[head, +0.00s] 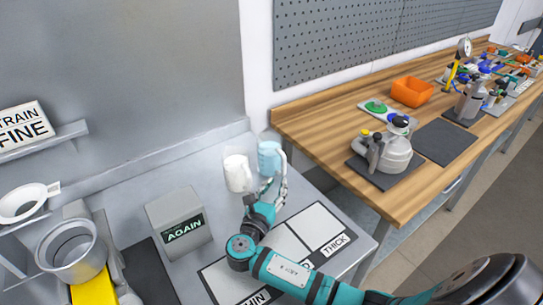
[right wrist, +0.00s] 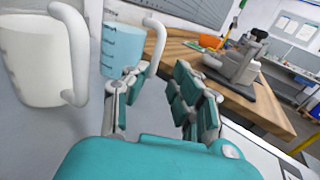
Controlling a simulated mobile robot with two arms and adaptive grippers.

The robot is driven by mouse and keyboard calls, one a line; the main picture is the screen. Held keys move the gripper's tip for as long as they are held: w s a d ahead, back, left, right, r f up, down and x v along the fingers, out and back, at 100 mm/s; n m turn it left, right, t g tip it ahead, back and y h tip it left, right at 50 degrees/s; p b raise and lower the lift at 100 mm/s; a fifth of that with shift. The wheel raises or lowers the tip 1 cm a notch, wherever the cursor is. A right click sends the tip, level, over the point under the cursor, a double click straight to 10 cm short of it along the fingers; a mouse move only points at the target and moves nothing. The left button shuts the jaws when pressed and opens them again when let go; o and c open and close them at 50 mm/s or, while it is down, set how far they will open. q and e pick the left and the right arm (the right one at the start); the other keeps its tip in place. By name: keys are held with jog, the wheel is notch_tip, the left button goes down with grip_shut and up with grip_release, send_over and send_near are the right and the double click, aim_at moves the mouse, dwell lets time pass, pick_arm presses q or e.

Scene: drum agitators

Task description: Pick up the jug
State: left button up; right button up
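A white jug (head: 238,173) and a light blue jug (head: 269,157) stand side by side on the grey bench by the wall. My right gripper (head: 275,184) is open beside the blue jug, at its near side. In the right wrist view, the blue jug (right wrist: 122,48) has its white handle (right wrist: 155,42) close to the left finger; I cannot tell whether they touch. No jug body is between the fingers (right wrist: 157,88). The white jug (right wrist: 35,60) is at the left, with its handle facing the gripper. My left gripper is out of view.
A grey box marked AGAIN (head: 181,222) stands left of my right arm. A metal pot (head: 72,248) is at the far left. Marked panels (head: 312,228) lie on the bench front. A wooden table (head: 322,123) with equipment stands at the right.

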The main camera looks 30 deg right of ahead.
aim_at(283, 170)
jog(key=x, duration=0.4)
jog(key=shift+w+a, duration=0.1)
jog(key=shift+a, duration=0.05)
jog(key=shift+w+d+f+p, duration=0.1)
jog(key=shift+w+d+p, duration=0.1)
jog(key=shift+d+p, duration=0.2)
jog(key=x, duration=0.2)
jog(key=f+p+x, duration=0.1)
jog(key=x, duration=0.1)
jog(key=shift+w+d, duration=0.1)
jog(key=shift+w, duration=0.25)
jog(key=shift+s, duration=0.1)
grip_shut()
jog(key=shift+r, duration=0.15)
